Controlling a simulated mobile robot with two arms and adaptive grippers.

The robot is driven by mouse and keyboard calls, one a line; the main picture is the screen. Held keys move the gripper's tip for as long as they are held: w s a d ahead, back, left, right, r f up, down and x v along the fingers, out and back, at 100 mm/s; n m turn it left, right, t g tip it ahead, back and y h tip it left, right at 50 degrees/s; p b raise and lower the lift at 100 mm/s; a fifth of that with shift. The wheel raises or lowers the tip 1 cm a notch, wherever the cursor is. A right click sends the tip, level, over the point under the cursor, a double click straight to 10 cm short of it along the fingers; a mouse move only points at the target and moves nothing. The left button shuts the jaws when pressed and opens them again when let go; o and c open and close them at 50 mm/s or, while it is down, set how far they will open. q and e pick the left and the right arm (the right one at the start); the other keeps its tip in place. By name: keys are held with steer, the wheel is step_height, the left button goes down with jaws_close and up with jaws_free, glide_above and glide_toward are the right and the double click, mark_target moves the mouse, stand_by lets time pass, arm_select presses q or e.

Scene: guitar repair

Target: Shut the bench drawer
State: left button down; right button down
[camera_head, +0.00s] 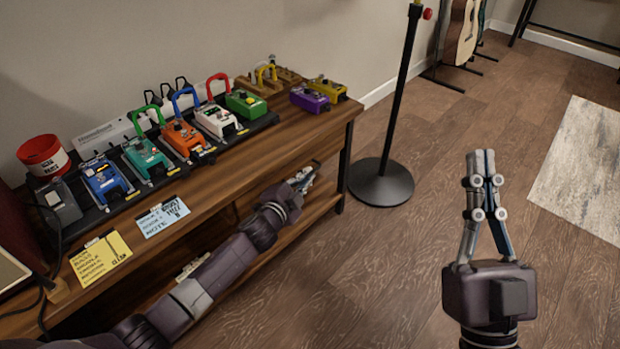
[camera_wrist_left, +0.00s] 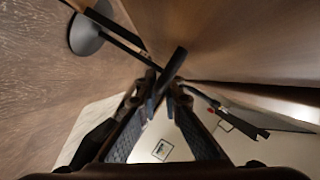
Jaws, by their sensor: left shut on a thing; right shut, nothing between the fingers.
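The wooden bench (camera_head: 262,150) runs along the wall at the left in the head view. My left gripper (camera_head: 303,180) is at the bench's front, below the top near its right end. In the left wrist view my left gripper (camera_wrist_left: 165,92) is shut on a dark bar-like handle (camera_wrist_left: 174,64), beside a large brown wooden surface (camera_wrist_left: 235,40). My arm and the bench top hide most of the drawer, so I cannot tell how far out it stands. My right gripper (camera_head: 482,162) is shut and empty, raised over the floor at the right.
Several coloured pedals, such as an orange one (camera_head: 183,138), stand on the bench top. A yellow note (camera_head: 100,258) and a blue note (camera_head: 163,217) lie along its front. A black stand base (camera_head: 381,182) is right of the bench. Floor around my right gripper is clear.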

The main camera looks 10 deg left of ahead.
arm_select(q)
steer(key=shift+w+a+r, duration=0.1)
steer(key=shift+a, duration=0.15)
steer(key=c, duration=2.4)
jaws_free()
steer(key=v, duration=1.2)
steer(key=shift+d, duration=0.15)
